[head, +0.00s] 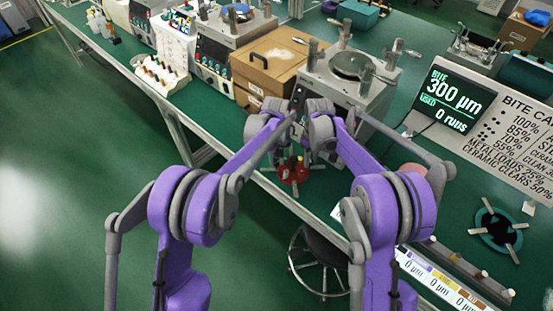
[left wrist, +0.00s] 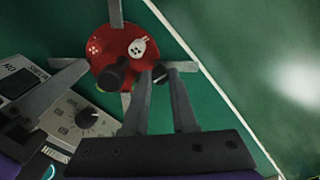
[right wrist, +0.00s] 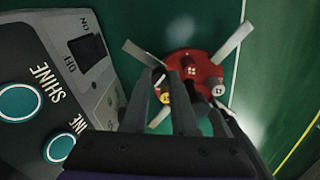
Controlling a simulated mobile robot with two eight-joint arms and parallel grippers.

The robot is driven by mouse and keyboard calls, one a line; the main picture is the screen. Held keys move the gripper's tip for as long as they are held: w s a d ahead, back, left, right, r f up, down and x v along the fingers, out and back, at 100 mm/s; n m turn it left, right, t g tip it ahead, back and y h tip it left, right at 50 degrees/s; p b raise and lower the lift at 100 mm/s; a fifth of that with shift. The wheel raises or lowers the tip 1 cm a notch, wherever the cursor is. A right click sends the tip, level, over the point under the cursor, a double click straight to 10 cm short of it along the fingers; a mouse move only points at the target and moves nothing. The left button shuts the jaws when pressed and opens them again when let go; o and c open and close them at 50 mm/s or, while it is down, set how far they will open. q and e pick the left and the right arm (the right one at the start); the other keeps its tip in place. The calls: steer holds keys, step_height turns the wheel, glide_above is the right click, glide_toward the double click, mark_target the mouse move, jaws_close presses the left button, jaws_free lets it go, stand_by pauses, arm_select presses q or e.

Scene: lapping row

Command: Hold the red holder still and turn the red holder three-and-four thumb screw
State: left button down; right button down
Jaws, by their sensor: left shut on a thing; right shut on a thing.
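The red holder (head: 293,171) is a round red disc with grey arms, seen below my grippers at the bench's front edge. It also shows in the left wrist view (left wrist: 105,45) and the right wrist view (right wrist: 208,68). It carries dark knobs and dotted marks; one knob (left wrist: 113,70) stands upright. My left gripper (left wrist: 155,75) is shut at the holder's rim, with a dark part between its fingertips. My right gripper (right wrist: 163,75) is shut on a dark thumb screw near a yellow mark (right wrist: 166,97). The fingers partly hide both contacts, so the screw's number is unreadable.
A lapping machine (head: 345,80) stands just behind the grippers, with a brown wooden box (head: 268,65) to its left. A black display (head: 455,97) stands at right. A dark green ring with grey arms (head: 497,228) lies on the bench at right. Open floor lies left.

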mark_target(277, 162)
arm_select(q)
steer(key=n, duration=0.5)
steer(key=shift+n, duration=0.3)
steer(key=n, duration=0.4)
steer(key=shift+n, duration=0.3)
steer(key=c, duration=0.7)
jaws_free()
steer(key=shift+r, duration=4.05)
